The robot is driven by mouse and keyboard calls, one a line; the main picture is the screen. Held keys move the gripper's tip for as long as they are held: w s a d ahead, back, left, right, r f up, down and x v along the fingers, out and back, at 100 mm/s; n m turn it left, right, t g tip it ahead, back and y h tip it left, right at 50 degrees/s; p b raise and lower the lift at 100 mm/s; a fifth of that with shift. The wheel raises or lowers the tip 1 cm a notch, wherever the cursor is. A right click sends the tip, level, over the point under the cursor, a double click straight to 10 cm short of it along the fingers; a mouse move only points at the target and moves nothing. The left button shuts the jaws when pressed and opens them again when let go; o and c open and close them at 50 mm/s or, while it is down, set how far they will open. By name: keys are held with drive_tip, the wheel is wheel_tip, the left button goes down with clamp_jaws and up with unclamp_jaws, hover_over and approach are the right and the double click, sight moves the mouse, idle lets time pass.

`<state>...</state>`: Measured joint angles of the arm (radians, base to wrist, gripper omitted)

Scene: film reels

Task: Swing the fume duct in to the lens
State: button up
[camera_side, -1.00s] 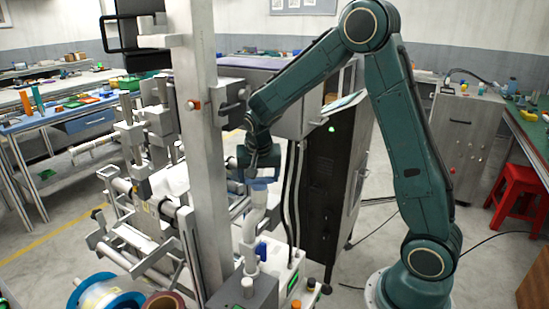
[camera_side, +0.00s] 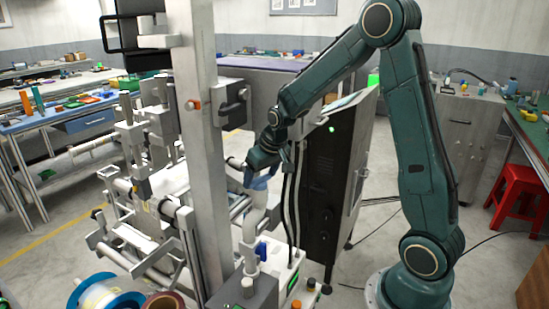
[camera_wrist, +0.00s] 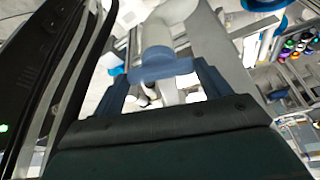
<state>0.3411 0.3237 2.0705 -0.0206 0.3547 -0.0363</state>
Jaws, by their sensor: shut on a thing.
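My gripper (camera_side: 258,170) is shut on the hood in the side view, just right of the tall metal column. The fingers partly hide the hood there. I cannot make out the lens for certain in either view.
The tall metal column (camera_side: 203,130) stands close left of the duct, with rollers and bars beyond it. A dark cabinet (camera_side: 325,185) and black cables (camera_side: 291,190) are close on the right. Blue (camera_side: 104,297) and brown reels are at front left.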

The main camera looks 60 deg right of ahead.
idle(0.3)
drive_tip(key=o, duration=1.4)
drive_tip(key=v, duration=1.3)
drive_tip(key=shift+r, duration=0.35)
drive_tip(key=shift+s, duration=0.15)
drive_tip(key=s+a+n, duration=0.1)
drive_tip(key=s+a, duration=0.5)
drive_tip(key=s, duration=0.4)
drive_tip(key=s+a+r+n+t+y, duration=0.1)
drive_tip(key=s+a+n, duration=0.1)
drive_tip(key=s+a, duration=0.5)
drive_tip(key=s, duration=0.3)
drive_tip(key=shift+r, duration=0.15)
